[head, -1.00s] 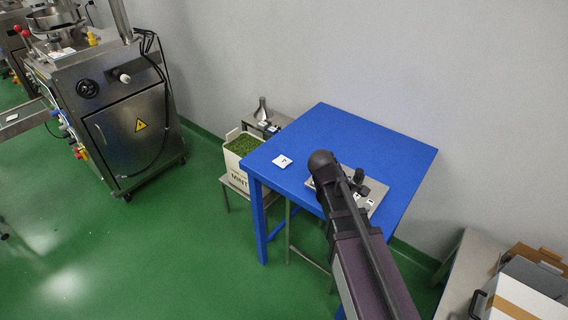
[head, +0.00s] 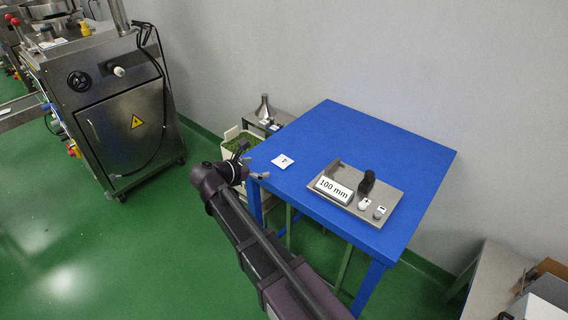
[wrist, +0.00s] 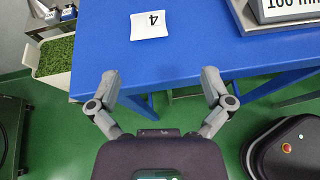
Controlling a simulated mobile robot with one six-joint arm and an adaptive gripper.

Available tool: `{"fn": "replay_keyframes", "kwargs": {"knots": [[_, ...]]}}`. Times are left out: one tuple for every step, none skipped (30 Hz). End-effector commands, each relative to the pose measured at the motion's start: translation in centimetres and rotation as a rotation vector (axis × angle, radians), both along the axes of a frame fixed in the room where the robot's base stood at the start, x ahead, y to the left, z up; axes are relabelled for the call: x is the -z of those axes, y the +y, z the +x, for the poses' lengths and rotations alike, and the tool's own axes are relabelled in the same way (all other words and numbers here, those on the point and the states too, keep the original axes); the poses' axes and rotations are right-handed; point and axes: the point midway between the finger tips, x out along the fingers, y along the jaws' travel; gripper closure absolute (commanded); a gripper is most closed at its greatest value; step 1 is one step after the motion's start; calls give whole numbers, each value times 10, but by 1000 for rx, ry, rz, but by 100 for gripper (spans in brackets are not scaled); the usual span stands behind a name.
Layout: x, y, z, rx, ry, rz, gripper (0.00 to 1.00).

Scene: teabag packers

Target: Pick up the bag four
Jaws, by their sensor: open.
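Bag four (head: 283,162) is a small white packet with a dark 4 printed on it. It lies flat near the left edge of the blue table (head: 340,130). In the wrist view the bag (wrist: 149,26) shows at the top middle, ahead of the fingertips and apart from them. My gripper (wrist: 160,82) is open and empty, its two grey fingers spread wide at the table's near edge. In the head view my gripper (head: 253,165) is beside the table's left corner, left of the bag, partly hidden by my arm.
A metal gauge plate with a 100 mm display (head: 334,190) and a black knob (head: 367,182) stands on the table's right part. A bin of green leaves (wrist: 56,57) is left of the table. A steel machine (head: 105,100) stands at far left.

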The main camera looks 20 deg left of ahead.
Motion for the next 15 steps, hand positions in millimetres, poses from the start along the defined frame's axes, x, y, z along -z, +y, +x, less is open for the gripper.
{"fn": "replay_keyframes", "kwargs": {"knots": [[2,9,-3,-22,-3,-21,0],[1,13,-5,-32,-5,-33,0],[1,16,-6,-42,-8,-47,0],[0,18,-7,-47,-9,-53,0],[0,19,-8,-51,-9,-58,0],[-1,21,-8,-55,-10,-63,0],[-1,21,-8,-57,-10,-65,0],[-1,21,-9,-57,-10,-66,0],[-1,21,-8,-58,-10,-67,0],[-1,20,-8,-57,-10,-67,0],[-1,20,-8,-57,-10,-67,0],[-1,20,-8,-57,-10,-67,0],[-1,20,-8,-56,-10,-65,0],[-1,20,-8,-56,-10,-65,0],[-1,20,-8,-56,-10,-65,0]]}}
